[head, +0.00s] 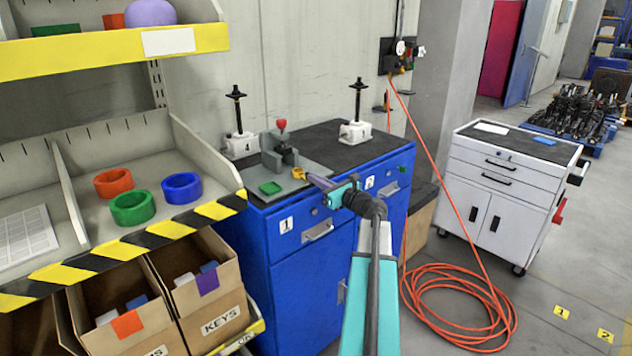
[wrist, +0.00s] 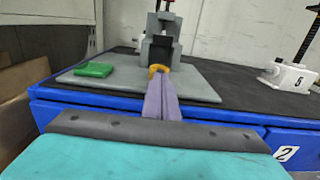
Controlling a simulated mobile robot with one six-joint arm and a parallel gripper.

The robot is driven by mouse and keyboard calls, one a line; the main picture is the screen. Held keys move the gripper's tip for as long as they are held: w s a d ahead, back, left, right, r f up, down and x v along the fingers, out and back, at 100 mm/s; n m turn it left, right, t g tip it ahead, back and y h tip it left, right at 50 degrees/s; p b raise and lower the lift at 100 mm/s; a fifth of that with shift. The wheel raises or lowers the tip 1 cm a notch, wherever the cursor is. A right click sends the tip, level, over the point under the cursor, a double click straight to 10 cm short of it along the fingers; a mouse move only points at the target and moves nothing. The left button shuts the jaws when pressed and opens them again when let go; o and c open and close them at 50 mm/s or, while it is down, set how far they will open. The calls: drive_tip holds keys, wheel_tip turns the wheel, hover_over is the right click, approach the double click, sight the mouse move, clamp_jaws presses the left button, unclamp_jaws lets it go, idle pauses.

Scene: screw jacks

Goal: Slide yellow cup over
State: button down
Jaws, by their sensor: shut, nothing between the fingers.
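The small yellow cup (head: 298,173) is on the grey plate (head: 318,169), in front of the grey fixture (head: 279,150) with a red knob. In the wrist view the cup (wrist: 158,69) is just beyond the fingertips, below the fixture's opening. My gripper (head: 309,177) has purple fingers, pressed together and empty. It comes in from the right in the head view, its tips right at the cup. The fingers also show in the wrist view (wrist: 162,84) and cover the cup's near lower side. I cannot tell whether they touch it.
A green block (head: 270,188) lies on the plate, left of the cup. Two white screw jacks (head: 240,143) (head: 355,131) stand on the blue cabinet's dark top. A shelf (head: 120,185) with coloured rings is at left. An orange hose (head: 457,300) lies coiled on the floor.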

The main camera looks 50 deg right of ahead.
sight(300, 175)
drive_tip(key=w, duration=0.8)
drive_tip(key=shift+w+d, duration=0.3)
drive_tip(key=shift+w, duration=0.1)
drive_tip(key=shift+s, duration=0.1)
drive_tip(key=shift+s+a, duration=0.15)
drive_tip(key=shift+s, duration=0.3)
drive_tip(key=s+b, duration=0.2)
drive_tip(key=s, duration=1.1)
drive_tip(key=shift+a, duration=0.35)
